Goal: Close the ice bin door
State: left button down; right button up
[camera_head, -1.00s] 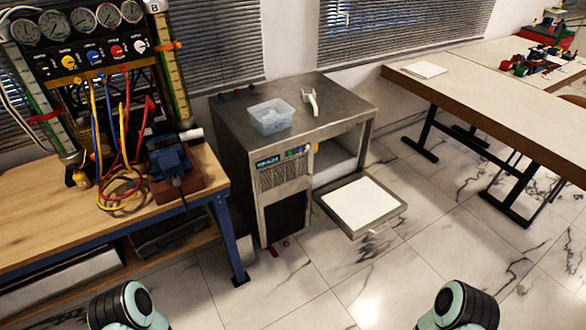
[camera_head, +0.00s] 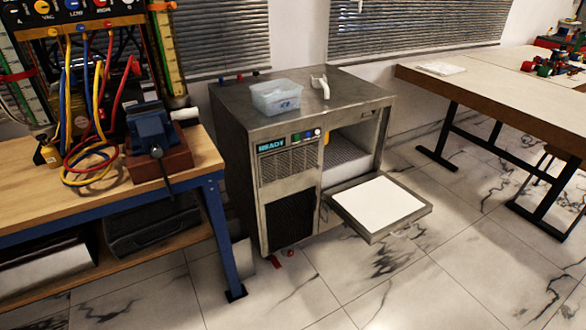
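The ice machine is a steel cabinet (camera_head: 290,150) standing on the floor in the middle of the view. Its ice bin door (camera_head: 347,203) is a steel-framed flap with a white inner panel. The door is open, hinged down at the bottom of the bin opening and lying roughly level. The bin opening (camera_head: 348,152) shows above and behind it, with a pale interior. A handle at the door's outer edge is only partly visible. Neither of my grippers is in view.
A clear plastic tub (camera_head: 276,97) and a white scoop (camera_head: 320,86) sit on the cabinet top. A wooden workbench (camera_head: 90,210) with a blue vise (camera_head: 152,130) stands close at left. A long table (camera_head: 490,95) stands at right. The marble floor in front of the door is clear.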

aim_at(375, 205)
jog(key=i+l+z, duration=0.25)
jog(key=i, duration=0.2)
jog(key=i+l+z, duration=0.2)
jog(key=i, duration=0.25)
jog(key=l, duration=0.1)
